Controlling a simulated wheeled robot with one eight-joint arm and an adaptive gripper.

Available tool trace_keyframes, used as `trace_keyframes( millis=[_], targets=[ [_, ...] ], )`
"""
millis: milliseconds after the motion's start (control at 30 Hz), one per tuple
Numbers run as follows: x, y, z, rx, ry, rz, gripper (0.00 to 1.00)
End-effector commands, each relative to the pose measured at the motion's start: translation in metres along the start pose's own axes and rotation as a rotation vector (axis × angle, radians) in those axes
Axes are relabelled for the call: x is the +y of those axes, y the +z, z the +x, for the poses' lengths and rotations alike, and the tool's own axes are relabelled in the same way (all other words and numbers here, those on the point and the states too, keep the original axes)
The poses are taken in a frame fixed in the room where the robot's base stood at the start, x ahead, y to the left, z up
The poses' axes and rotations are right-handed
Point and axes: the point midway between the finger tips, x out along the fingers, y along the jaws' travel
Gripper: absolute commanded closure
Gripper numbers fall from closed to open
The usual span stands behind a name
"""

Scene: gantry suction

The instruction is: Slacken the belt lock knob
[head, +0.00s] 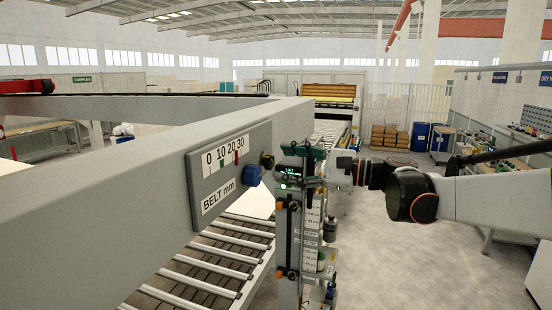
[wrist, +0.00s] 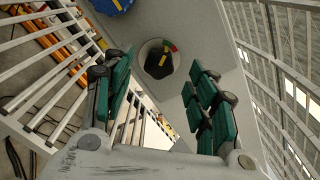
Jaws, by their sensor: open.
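A grey plate (head: 228,170) on the side of the beam carries a 0 to 30 scale and the words BELT mm. A blue knob (head: 253,176) is at its right edge; part of a blue round thing (wrist: 110,4) is cut off at the top of the wrist view. A dark knob with a yellow mark (head: 267,160) is on the beam's end. In the wrist view a black knob (wrist: 158,62) has a yellow pointer and a red, green and yellow arc. My gripper (head: 301,166) is open, its green-padded fingers on either side of this knob in that view. I see no contact.
The grey beam (head: 130,150) fills the left. A roller conveyor (head: 205,255) runs below it. A post (head: 290,240) with labels and bottles stands below my gripper. The floor (head: 430,260) at the right is clear.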

Motion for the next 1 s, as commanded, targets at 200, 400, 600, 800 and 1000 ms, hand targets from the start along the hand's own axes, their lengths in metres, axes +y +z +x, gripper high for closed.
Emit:
trace_keyframes(
  millis=[200,400,600,800,1000],
  targets=[
    [-0.001,0.001,0.028,-0.001,0.001,0.000,0.47],
    [0.000,0.000,0.035,0.000,0.001,0.000,0.47],
    [0.000,0.000,0.035,0.000,0.000,0.000,0.47],
    [0.000,0.000,0.035,0.000,0.000,0.000,0.88],
    [0.000,0.000,0.035,0.000,0.000,-0.002,0.92]
  ],
)
